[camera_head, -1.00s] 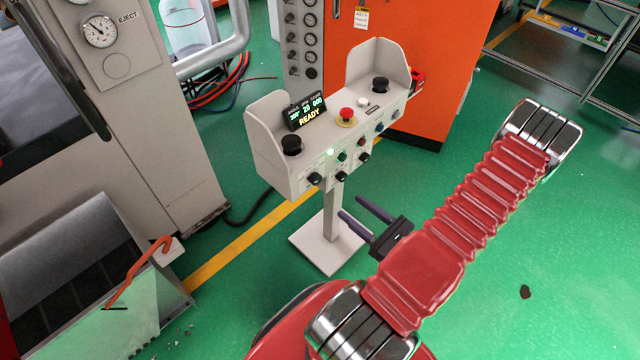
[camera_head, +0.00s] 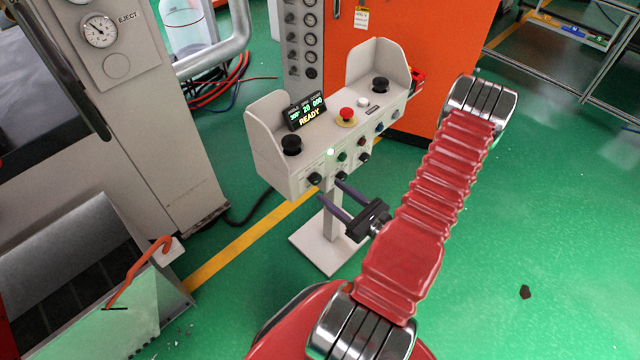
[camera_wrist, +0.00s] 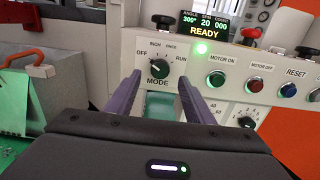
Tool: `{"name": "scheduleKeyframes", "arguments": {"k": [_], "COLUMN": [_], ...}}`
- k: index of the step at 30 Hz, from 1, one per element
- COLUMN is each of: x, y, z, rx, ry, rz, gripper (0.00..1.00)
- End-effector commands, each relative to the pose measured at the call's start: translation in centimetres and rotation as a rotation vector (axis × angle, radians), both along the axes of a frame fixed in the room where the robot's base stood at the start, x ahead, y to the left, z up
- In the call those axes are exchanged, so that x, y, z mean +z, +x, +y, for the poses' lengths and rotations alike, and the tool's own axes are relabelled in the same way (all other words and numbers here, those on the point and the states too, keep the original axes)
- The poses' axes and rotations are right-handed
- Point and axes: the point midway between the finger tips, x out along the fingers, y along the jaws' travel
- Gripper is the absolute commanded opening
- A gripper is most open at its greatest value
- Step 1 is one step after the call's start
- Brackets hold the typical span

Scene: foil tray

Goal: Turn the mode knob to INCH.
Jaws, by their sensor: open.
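The mode knob (camera_wrist: 158,69) is a black knob on the console's front, marked MODE, with OFF, INCH, ONCE and RUN around it. Its pointer is too small for me to read surely. In the head view the mode knob (camera_head: 314,179) is at the panel's lower left. My gripper (camera_wrist: 160,78) is open and empty, with one dark finger to each side of the knob as the wrist camera sees it. In the head view my gripper (camera_head: 331,187) has its fingertips close to the panel front, just right of and below the knob. I cannot tell any contact.
The grey console (camera_head: 270,160) stands on a post. A lit READY display (camera_head: 306,112), a red mushroom button (camera_head: 346,114) and black palm buttons are on top. Coloured buttons and a second black knob (camera_wrist: 247,118) sit right of the mode knob. Green floor is open at right.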

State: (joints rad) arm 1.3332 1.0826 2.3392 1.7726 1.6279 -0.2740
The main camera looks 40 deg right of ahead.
Motion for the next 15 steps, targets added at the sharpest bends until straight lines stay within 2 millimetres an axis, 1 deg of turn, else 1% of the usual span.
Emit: {"name": "scheduleKeyframes", "arguments": {"k": [3,15], "x": [0.0,0.0], "y": [1.2,4.8], "z": [0.1,0.2], "rx": [0.003,0.003], "ry": [-0.002,-0.001], "rz": [0.0,0.0], "gripper": [0.48,0.48]}}
